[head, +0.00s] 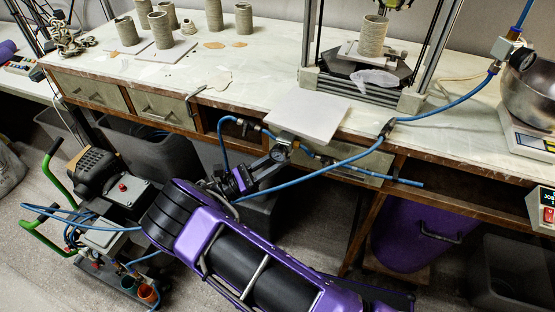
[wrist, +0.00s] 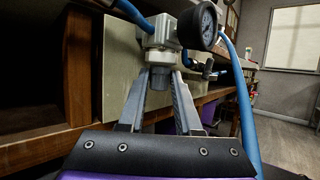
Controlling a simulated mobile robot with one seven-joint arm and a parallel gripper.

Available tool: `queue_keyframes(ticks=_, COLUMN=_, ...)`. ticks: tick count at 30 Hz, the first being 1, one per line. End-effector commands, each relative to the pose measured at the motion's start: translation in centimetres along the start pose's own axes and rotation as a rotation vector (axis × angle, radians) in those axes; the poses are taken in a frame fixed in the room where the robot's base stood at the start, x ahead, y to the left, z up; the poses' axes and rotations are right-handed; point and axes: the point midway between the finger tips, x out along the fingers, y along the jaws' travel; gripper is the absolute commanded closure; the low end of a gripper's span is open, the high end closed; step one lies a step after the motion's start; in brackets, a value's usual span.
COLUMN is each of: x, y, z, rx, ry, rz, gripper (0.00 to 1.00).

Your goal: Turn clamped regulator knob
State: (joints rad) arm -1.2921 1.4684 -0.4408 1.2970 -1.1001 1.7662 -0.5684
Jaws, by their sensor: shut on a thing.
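The regulator (wrist: 163,32) hangs under the bench front, a pale metal block with a round dark-rimmed gauge (wrist: 206,24) on its right and blue hoses leading off. Its grey knob (wrist: 161,80) points down below a whitish collar. My gripper (wrist: 162,73) comes from below, with one finger on each side of the knob, shut on it. In the head view the gauge (head: 279,154) shows just below the bench edge, with my gripper (head: 264,170) at it. The knob is hidden there by my gripper, and its turn angle cannot be read.
Blue hose (head: 357,156) runs close past my gripper and across the bench front. A pale board (head: 300,116) overhangs the bench edge (head: 345,133) just above. A wheeled compressor (head: 113,200) stands at left and a purple bin (head: 415,232) at right under the bench.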

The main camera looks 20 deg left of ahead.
Motion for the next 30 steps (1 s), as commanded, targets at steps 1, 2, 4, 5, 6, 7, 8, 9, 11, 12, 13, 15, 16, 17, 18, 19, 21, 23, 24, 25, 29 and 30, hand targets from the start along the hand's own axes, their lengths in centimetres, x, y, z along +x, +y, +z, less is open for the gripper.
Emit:
queue_keyframes(ticks=1, x=0.0, y=0.0, z=0.0, rx=0.000, ry=-0.002, rz=-0.001, gripper=1.00)
queue_keyframes(ticks=2, x=0.0, y=0.0, z=0.0, rx=0.000, ry=-0.002, rz=-0.001, gripper=1.00)
queue_keyframes(ticks=4, x=0.0, y=0.0, z=0.0, rx=0.000, ry=-0.003, rz=-0.001, gripper=1.00)
queue_keyframes(ticks=5, x=0.0, y=0.0, z=0.0, rx=0.000, ry=-0.003, rz=-0.001, gripper=1.00)
queue_keyframes(ticks=6, x=0.0, y=0.0, z=0.1, rx=0.000, ry=-0.003, rz=0.000, gripper=1.00)
queue_keyframes(ticks=7, x=0.0, y=0.0, z=0.1, rx=0.000, ry=-0.003, rz=0.000, gripper=1.00)
queue_keyframes(ticks=8, x=0.0, y=0.0, z=0.1, rx=0.000, ry=-0.003, rz=0.000, gripper=0.64)
queue_keyframes(ticks=9, x=0.0, y=0.0, z=0.1, rx=0.000, ry=-0.003, rz=0.000, gripper=0.57)
queue_keyframes(ticks=11, x=0.0, y=0.0, z=0.1, rx=0.001, ry=-0.002, rz=0.000, gripper=0.46)
queue_keyframes(ticks=12, x=0.0, y=0.0, z=0.1, rx=0.001, ry=-0.002, rz=0.000, gripper=0.39)
queue_keyframes(ticks=13, x=0.0, y=0.0, z=0.0, rx=0.001, ry=-0.002, rz=0.000, gripper=0.37)
queue_keyframes(ticks=15, x=0.0, y=0.0, z=0.0, rx=0.001, ry=-0.002, rz=0.000, gripper=0.37)
queue_keyframes(ticks=16, x=0.0, y=0.0, z=0.0, rx=0.001, ry=-0.002, rz=0.000, gripper=0.37)
queue_keyframes(ticks=17, x=0.0, y=0.0, z=0.0, rx=0.001, ry=-0.002, rz=0.000, gripper=0.37)
queue_keyframes(ticks=18, x=0.0, y=0.0, z=0.0, rx=0.001, ry=-0.001, rz=0.001, gripper=0.37)
queue_keyframes(ticks=19, x=0.0, y=0.0, z=0.0, rx=0.001, ry=-0.001, rz=0.001, gripper=0.37)
queue_keyframes(ticks=21, x=-0.1, y=0.0, z=0.0, rx=0.001, ry=-0.001, rz=0.001, gripper=0.37)
queue_keyframes(ticks=23, x=-0.3, y=0.0, z=0.0, rx=0.001, ry=-0.001, rz=0.002, gripper=0.37)
queue_keyframes(ticks=24, x=-0.6, y=0.0, z=0.0, rx=0.001, ry=-0.001, rz=0.002, gripper=0.37)
queue_keyframes(ticks=25, x=-1.0, y=0.0, z=0.0, rx=0.001, ry=-0.001, rz=0.003, gripper=0.37)
queue_keyframes(ticks=29, x=-3.2, y=0.0, z=-0.1, rx=0.003, ry=0.001, rz=0.003, gripper=0.37)
queue_keyframes(ticks=30, x=-4.2, y=0.0, z=-0.1, rx=0.002, ry=0.000, rz=0.004, gripper=0.37)
